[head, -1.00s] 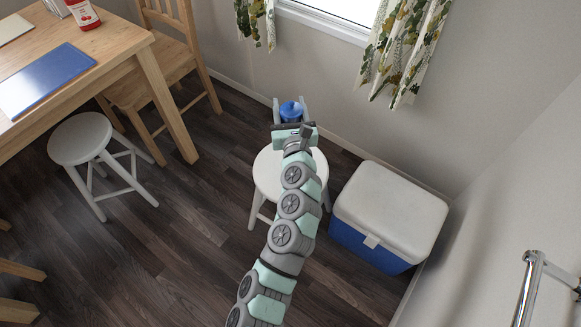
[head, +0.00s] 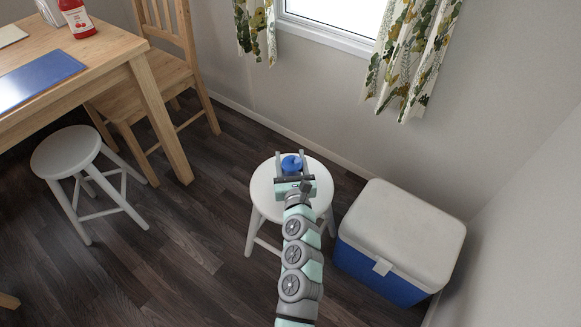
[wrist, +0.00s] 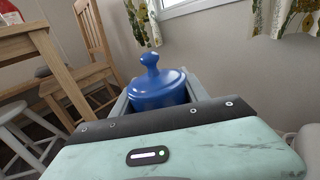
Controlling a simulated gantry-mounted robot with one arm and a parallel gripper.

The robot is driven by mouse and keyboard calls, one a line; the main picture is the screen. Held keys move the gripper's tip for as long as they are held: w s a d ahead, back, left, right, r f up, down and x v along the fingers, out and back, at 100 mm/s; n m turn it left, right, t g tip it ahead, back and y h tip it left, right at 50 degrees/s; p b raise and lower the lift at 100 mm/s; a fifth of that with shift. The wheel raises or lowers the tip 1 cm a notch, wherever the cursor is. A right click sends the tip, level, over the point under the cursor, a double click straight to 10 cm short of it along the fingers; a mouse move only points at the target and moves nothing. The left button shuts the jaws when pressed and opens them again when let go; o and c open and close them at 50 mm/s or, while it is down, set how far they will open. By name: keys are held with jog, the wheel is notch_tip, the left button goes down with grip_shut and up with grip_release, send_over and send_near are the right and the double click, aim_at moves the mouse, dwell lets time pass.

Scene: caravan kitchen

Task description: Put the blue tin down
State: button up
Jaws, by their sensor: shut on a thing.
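The blue tin (head: 291,164) is a small round container with a knobbed lid. My gripper (head: 291,159) is shut on it, one finger on each side. In the head view the tin shows over the seat of a white round stool (head: 262,190); whether it touches the seat I cannot tell. In the wrist view the tin (wrist: 158,88) is upright between the fingers, its lid and knob in full view. Its lower part is hidden behind the gripper body.
A blue cooler with a white lid (head: 405,232) stands just right of the stool. Another white stool (head: 66,152), a wooden chair (head: 160,76) and a wooden table (head: 108,48) with a red bottle (head: 77,18) are at left. Dark floor lies between the stools.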

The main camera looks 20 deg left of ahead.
jog(key=shift+f, duration=0.95)
jog(key=shift+r, duration=0.15)
jog(key=o, duration=1.4)
